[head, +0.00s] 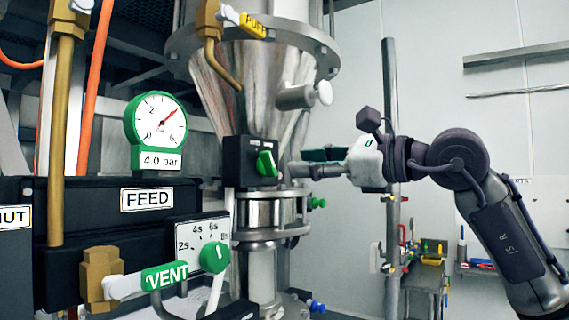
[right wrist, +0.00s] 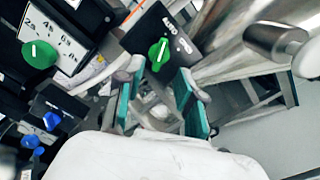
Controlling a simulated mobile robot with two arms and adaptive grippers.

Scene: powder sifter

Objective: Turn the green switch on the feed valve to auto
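A green switch (head: 266,163) with a light pointer mark sits on the front of a black box (head: 237,160) below the steel cone. In the head view its lettering is too small to read. In the right wrist view the green switch (right wrist: 158,54) lies ahead of the fingers, and its box carries white lettering. My right gripper (head: 302,170) comes in from the right, close beside the switch. In the right wrist view its green-padded fingers (right wrist: 160,100) are apart with nothing held between them. I cannot tell whether a finger touches the box. My left gripper is not in view.
A FEED label (head: 147,199) and a 4.0 bar gauge (head: 157,119) stand at left. A green VENT lever (head: 164,276) and a green timer knob (head: 214,257) are below. A steel side handle (head: 304,95) juts out above my right gripper. Open room lies to the right.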

